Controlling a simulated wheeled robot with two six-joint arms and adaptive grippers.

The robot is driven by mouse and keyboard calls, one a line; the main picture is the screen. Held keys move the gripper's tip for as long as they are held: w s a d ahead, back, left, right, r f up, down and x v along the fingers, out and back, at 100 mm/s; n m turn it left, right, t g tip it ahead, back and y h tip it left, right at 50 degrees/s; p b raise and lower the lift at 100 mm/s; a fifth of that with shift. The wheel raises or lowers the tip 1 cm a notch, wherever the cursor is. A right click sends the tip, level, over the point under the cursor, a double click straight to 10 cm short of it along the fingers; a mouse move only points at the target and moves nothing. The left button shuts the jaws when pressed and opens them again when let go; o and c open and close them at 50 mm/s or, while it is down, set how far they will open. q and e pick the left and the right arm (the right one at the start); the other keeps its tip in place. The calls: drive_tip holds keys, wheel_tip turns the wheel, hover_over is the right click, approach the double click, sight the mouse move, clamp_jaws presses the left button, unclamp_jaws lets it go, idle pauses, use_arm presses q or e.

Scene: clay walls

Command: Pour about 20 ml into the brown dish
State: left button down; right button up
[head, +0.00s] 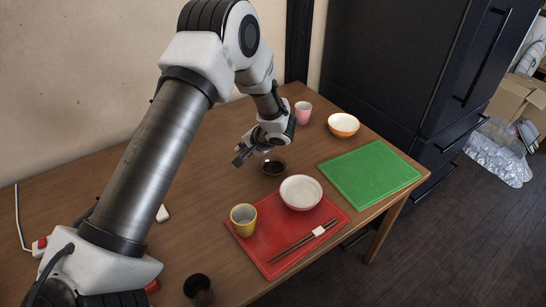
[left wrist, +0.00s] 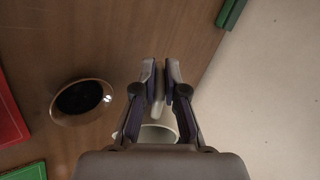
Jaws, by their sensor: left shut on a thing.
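The brown dish (head: 273,167) stands on the wooden table just behind the red mat. Its inside looks very dark; I cannot tell how much liquid is in it. It also shows in the left wrist view (left wrist: 107,98), to the left of my fingers. My left gripper (head: 240,158) is beside the dish, above the table. In the left wrist view the gripper (left wrist: 160,80) is shut on the handle of a pale jug (left wrist: 158,133). The jug's body is mostly hidden behind the gripper, and its contents do not show. My right gripper is not in view.
A red mat (head: 270,243) holds a white bowl (head: 301,193), a yellow cup (head: 243,219) and chopsticks (head: 300,242). A green mat (head: 370,174) lies to the right. A pink cup (head: 303,112) and an orange bowl (head: 343,125) stand behind. A dark cup (head: 198,289) is in front.

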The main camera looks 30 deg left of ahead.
use_arm(q)
drive_tip(key=h+p, duration=0.1)
drive_tip(key=a+h+p, duration=0.1)
drive_tip(key=p, duration=0.1)
drive_tip(key=shift+w+r+g, duration=0.3)
drive_tip(key=shift+r, duration=0.05)
drive_tip(key=shift+s+a+f+h, duration=0.15)
drive_tip(key=shift+a+h, duration=0.05)
drive_tip(key=shift+h, duration=0.1)
drive_tip(key=shift+d+f, duration=0.1)
drive_tip(key=shift+d, duration=0.05)
idle(1.1)
